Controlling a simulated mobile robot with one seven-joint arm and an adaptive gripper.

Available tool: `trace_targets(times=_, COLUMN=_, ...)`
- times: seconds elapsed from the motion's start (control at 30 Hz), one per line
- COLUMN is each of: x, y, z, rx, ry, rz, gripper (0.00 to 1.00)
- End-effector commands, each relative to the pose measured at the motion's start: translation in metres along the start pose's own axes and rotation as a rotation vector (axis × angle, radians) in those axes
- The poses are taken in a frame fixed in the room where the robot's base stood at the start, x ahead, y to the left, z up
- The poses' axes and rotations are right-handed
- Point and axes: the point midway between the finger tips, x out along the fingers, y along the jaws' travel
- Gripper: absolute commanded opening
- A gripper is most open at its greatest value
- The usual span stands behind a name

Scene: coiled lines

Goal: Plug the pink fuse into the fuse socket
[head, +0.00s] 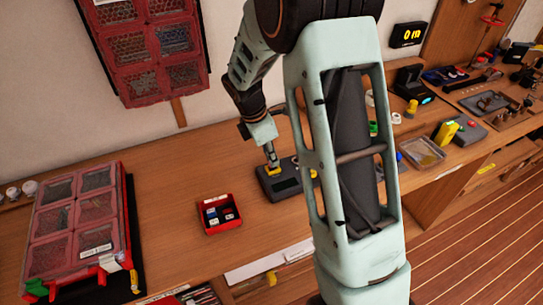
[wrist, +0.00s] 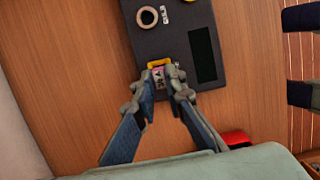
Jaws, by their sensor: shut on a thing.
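The pink fuse (wrist: 158,79) shows in the wrist view as a small pink and white piece with dark marks. My gripper (wrist: 160,92) is shut on it, with one fingertip on each side. A yellow frame-like part (wrist: 160,62), which looks like the fuse socket, sits on the dark device box (wrist: 146,38) just beyond the fuse. The fuse overlaps its near edge in the picture; I cannot tell whether it is inserted. In the head view my gripper (head: 271,158) is low over the dark box (head: 268,188), at the yellow part (head: 273,170); the fuse is not discernible there.
A small red tray (head: 202,215) with several coloured fuses stands left of the box. A cream ring (wrist: 147,17) and a dark panel (wrist: 203,57) are on the box top. A clear tray (head: 423,152) is at right.

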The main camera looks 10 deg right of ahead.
Motion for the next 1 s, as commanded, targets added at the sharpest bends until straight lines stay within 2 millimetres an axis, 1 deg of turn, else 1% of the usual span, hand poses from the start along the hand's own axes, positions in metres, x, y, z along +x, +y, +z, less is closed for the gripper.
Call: trace_targets(times=1.0, x=0.018, y=0.000, z=-0.005, rx=0.000, ry=0.000, rz=0.000, gripper=0.00)
